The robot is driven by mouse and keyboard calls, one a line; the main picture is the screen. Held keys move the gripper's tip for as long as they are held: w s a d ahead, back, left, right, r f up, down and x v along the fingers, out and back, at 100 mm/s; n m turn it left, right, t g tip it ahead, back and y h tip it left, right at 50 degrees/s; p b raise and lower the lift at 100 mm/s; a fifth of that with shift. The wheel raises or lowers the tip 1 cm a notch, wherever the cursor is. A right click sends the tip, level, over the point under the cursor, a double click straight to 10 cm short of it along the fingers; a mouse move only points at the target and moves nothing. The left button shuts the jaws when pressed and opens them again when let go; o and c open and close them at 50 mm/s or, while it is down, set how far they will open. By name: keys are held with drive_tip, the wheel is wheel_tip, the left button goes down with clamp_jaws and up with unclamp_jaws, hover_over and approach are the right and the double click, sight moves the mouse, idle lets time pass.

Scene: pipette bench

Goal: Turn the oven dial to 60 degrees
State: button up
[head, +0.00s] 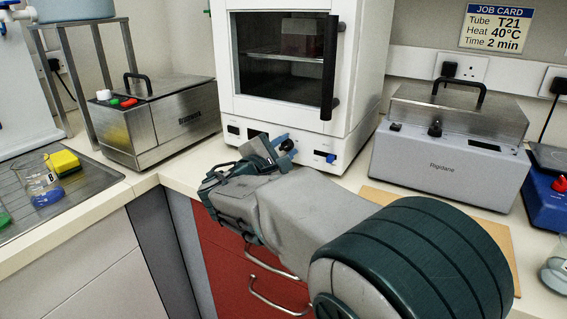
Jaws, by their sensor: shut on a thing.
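The white oven (348,60) stands at the back middle, with its dark-windowed door closed and a black vertical handle on the right. Its lower front panel carries small dark displays and a blue control (330,157). My gripper (285,146) is at this panel, left of the blue control. It is shut on the dark oven dial (288,145), which shows between the fingertips. The gripper hides part of the panel, and the dial's marks and setting are too small to read.
A grey lidded Rigidane bath (440,165) stands right of the oven, and a steel lidded unit (160,125) stands left.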

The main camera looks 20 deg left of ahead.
drive_tip(key=shift+m+b, duration=0.6)
drive_tip(key=shift+b, duration=0.05)
drive_tip(key=o, duration=1)
drive_tip(key=shift+s, duration=0.1)
drive_tip(key=s, duration=0.4)
drive_tip(key=s+a+p, duration=0.1)
drive_tip(key=s, duration=0.8)
drive_tip(key=shift+s+a, duration=0.15)
drive_tip(key=shift+s, duration=0.2)
